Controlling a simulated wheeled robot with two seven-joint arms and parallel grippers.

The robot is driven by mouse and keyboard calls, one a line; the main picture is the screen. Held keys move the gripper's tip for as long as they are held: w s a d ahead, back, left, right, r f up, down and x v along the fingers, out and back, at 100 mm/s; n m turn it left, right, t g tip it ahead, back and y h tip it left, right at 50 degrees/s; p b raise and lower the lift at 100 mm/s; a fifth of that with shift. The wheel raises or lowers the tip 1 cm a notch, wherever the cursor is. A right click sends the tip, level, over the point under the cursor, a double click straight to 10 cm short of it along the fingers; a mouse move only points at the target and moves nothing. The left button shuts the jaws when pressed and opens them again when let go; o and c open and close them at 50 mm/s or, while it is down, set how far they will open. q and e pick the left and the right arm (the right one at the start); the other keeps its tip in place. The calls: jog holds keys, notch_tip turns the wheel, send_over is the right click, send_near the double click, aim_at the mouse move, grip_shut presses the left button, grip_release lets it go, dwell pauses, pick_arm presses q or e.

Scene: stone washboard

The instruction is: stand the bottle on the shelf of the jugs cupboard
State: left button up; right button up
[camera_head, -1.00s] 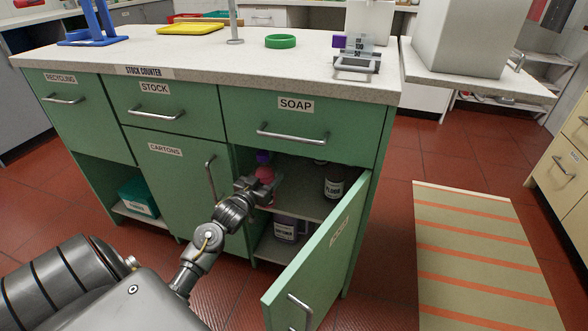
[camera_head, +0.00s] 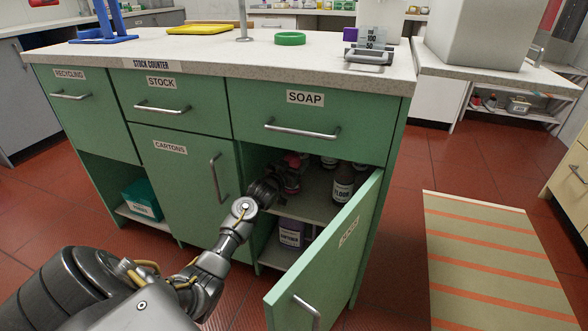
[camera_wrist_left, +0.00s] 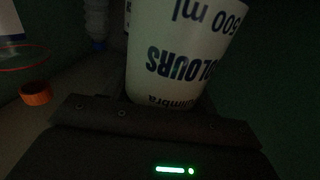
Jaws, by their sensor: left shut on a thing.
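My left gripper (camera_head: 276,186) is shut on a pinkish-red bottle (camera_head: 293,165) and reaches into the open cupboard under the SOAP drawer. In the left wrist view the bottle's pale label (camera_wrist_left: 183,50) reads "500 ml" and "COLOURS", upside down in the picture. The bottle is at the height of the upper shelf (camera_head: 312,208); its base is hidden, so I cannot tell whether it touches. The cupboard door (camera_head: 325,255) stands open, its sign unreadable. My right gripper is not in view.
A purple container (camera_head: 291,233) is below. An orange cap-like thing (camera_wrist_left: 36,93) shows in the left wrist view. The open door bounds the right side.

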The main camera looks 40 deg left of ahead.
pick_arm(q)
jog(key=shift+f, duration=0.65)
jog(key=shift+r, duration=0.15)
jog(key=o, duration=1.3)
jog(key=shift+f, duration=0.2)
jog(key=shift+r, duration=0.1)
